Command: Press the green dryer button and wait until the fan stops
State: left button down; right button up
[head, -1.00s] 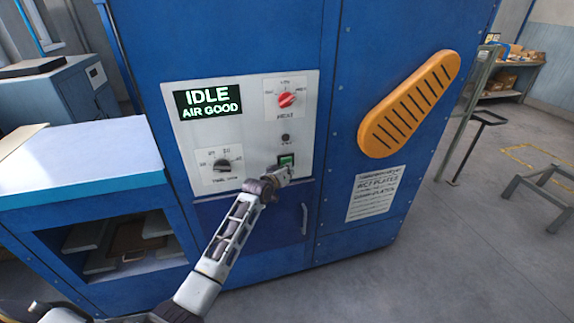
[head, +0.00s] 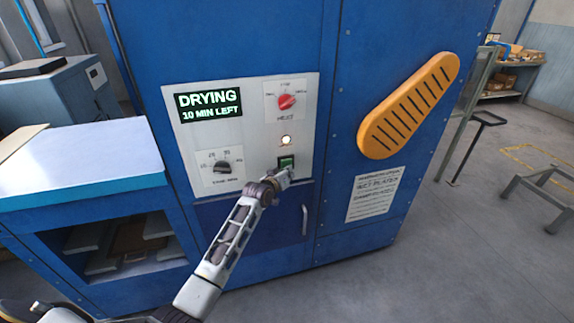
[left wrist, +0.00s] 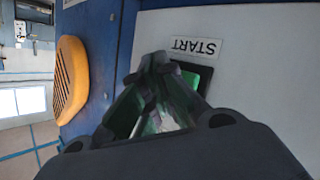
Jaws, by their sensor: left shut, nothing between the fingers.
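The green button (head: 286,162) sits low on the pale control panel (head: 247,125) of the blue dryer (head: 250,40). My left gripper (head: 286,177) is shut and empty, right at the button's lower edge. In the left wrist view its closed fingers (left wrist: 160,62) overlap the green button (left wrist: 203,76) beside a START label (left wrist: 196,46); I cannot tell whether they touch it. The display (head: 209,103) reads DRYING, 10 MIN LEFT. The lamp (head: 286,141) above the button is lit. My right gripper is not in view.
A handle (head: 305,219) sticks out below. An orange slotted vent cover (head: 410,105) is on the right. A white-topped bench (head: 80,160) stands left.

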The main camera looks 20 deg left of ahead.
pick_arm(q)
jog(key=shift+s+d, duration=0.25)
jog(key=shift+s, duration=0.1)
jog(key=shift+p, duration=0.35)
jog(key=shift+s+d+p, duration=0.7)
jog(key=shift+s+p, duration=0.25)
jog(key=shift+s, duration=0.1)
jog(key=shift+s+d+p, duration=0.7)
jog(key=shift+s+p, duration=0.25)
jog(key=shift+s, duration=0.1)
